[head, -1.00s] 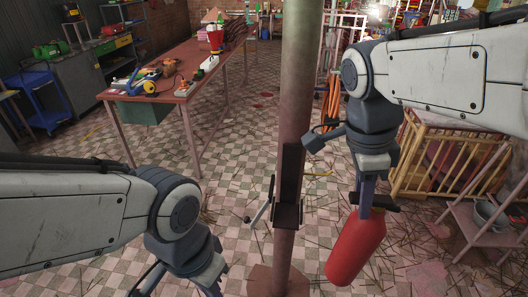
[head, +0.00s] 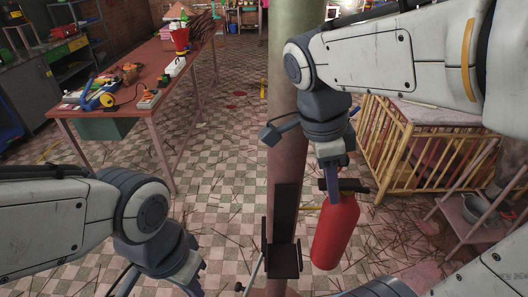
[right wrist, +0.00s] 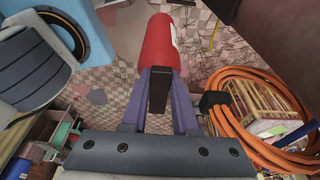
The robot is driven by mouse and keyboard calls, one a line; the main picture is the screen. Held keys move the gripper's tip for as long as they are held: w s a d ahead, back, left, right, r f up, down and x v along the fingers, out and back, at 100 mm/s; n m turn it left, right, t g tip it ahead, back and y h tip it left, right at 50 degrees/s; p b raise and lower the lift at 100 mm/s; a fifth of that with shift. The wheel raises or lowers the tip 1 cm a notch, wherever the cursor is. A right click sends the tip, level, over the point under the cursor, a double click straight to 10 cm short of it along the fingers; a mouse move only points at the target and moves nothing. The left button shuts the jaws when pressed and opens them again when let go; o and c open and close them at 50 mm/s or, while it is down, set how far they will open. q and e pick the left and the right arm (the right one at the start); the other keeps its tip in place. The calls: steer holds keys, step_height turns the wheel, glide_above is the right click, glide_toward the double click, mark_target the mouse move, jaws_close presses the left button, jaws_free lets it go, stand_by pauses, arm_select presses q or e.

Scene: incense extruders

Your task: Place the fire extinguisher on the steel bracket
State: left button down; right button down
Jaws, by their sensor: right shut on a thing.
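The red fire extinguisher (head: 335,232) hangs from my right gripper (head: 329,182), which is shut on its black top. It tilts slightly, its bottom leaning left. In the right wrist view, the extinguisher (right wrist: 158,45) extends beyond the gripper's fingers (right wrist: 158,90). The dark steel bracket (head: 286,213) is fixed on the upright pole, with a back plate and a small shelf (head: 284,262) at its foot. The extinguisher is just right of the bracket in the picture, its bottom near the shelf's height. The bracket looks empty. My left gripper (head: 165,282) is at the lower edge, its fingertips cut off.
The pole (head: 287,150) rises through the middle. A long red table (head: 150,100) with tools stands at the left. A wooden crib-like frame (head: 415,150) and a small shelf stand (head: 470,215) are at the right. An orange hose (right wrist: 235,120) is coiled beside the right wrist.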

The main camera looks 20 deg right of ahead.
steer(key=w+a+f+p, duration=0.5)
steer(key=w+a+f, duration=0.2)
steer(key=f, duration=0.3)
steer(key=shift+w+a+f, duration=0.15)
steer(key=shift+w+a, duration=0.1)
steer(key=shift+a, duration=0.2)
steer(key=shift+f, duration=0.2)
steer(key=c, duration=0.7)
jaws_free()
